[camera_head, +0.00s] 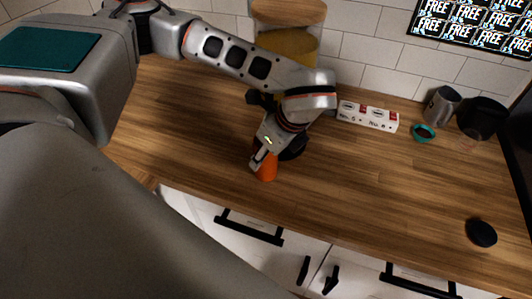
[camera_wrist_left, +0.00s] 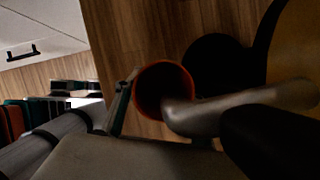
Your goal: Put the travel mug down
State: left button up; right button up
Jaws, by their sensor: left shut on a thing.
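The orange travel mug (camera_head: 267,171) is at my left gripper (camera_head: 262,158), over the wooden counter (camera_head: 390,190) near its front edge. The gripper is shut on it. In the left wrist view the mug's open round rim (camera_wrist_left: 163,66) faces the camera, beside the fingers, and its inside is dark. Much of the mug is hidden by the gripper in the head view. I cannot tell whether its base touches the counter. My right gripper is not in view.
A large jar with a wooden lid (camera_head: 288,11) stands behind my arm. A black disc (camera_head: 481,233) lies front right. The middle-right counter is clear.

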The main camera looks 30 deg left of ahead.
pick_arm(q)
jog(key=shift+f, duration=0.1)
jog(key=o, duration=1.4)
jog(key=shift+o, duration=0.2)
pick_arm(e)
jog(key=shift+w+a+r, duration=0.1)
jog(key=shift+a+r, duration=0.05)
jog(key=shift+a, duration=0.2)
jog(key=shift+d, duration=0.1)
pick_arm(q)
jog(key=shift+r, duration=0.25)
jog(key=b+v, duration=0.2)
jog(key=v, duration=1)
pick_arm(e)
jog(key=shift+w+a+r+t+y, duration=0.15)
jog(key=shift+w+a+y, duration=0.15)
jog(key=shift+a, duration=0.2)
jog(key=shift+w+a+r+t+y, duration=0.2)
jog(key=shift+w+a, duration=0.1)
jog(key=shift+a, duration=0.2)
